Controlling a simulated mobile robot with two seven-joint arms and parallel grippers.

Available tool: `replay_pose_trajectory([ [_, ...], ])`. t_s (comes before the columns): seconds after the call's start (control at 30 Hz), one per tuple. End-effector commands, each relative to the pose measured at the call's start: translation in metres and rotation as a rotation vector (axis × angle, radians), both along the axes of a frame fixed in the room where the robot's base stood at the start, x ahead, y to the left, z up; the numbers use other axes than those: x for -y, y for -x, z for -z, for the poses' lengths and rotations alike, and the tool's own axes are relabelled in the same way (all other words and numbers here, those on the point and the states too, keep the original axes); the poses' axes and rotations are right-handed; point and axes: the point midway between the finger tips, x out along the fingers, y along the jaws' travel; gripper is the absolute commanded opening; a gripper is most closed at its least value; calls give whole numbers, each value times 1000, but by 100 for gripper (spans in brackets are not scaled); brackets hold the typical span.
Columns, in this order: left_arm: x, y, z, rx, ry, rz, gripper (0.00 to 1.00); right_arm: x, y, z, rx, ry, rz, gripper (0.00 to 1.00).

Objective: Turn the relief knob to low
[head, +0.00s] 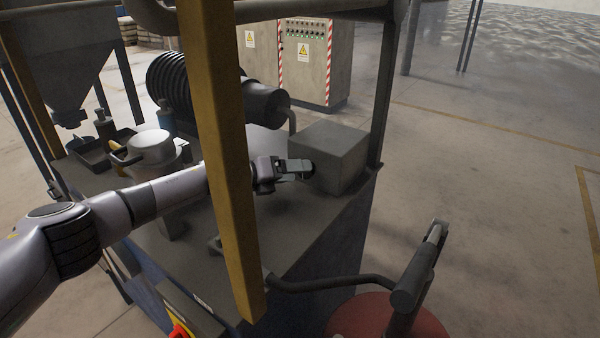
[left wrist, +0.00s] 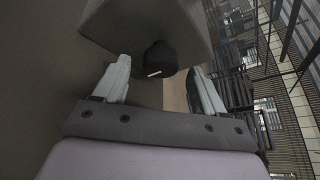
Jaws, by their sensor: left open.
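The relief knob (left wrist: 159,60) is a dark round knob with a pale marker line, on the face of a grey box. It shows in the left wrist view between and just beyond my left gripper's fingers (left wrist: 160,85). The fingers are apart, with the knob in the gap; I cannot tell whether they touch it. In the head view the grey box (head: 335,152) sits at the right end of the machine top, and my left gripper (head: 303,169) is at its left face. The knob is a small dark spot there, mostly hidden. My right gripper is not in view.
A yellow post (head: 222,150) stands in front of my left arm. A metal pot (head: 152,150) and a black ribbed motor (head: 185,85) stand on the machine top (head: 290,222). A dark handle (head: 415,270) over a red drum (head: 375,318) is at the front right.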

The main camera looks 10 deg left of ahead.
Motion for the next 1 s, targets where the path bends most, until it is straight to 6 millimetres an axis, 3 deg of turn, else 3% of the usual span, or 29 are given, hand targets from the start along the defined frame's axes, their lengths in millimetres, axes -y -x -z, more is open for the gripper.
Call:
replay_pose_trajectory([
  [0.27, 13, -13, 6, 1, 0, -1, 71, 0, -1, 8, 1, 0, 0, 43],
  [0.7, 16, -16, 6, 1, 1, 0, 71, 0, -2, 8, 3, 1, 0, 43],
  [0.87, 16, -16, 6, 1, 1, 0, 19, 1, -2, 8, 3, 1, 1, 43],
  [1.0, 16, -16, 6, 0, 2, 0, 15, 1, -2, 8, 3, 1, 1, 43],
])
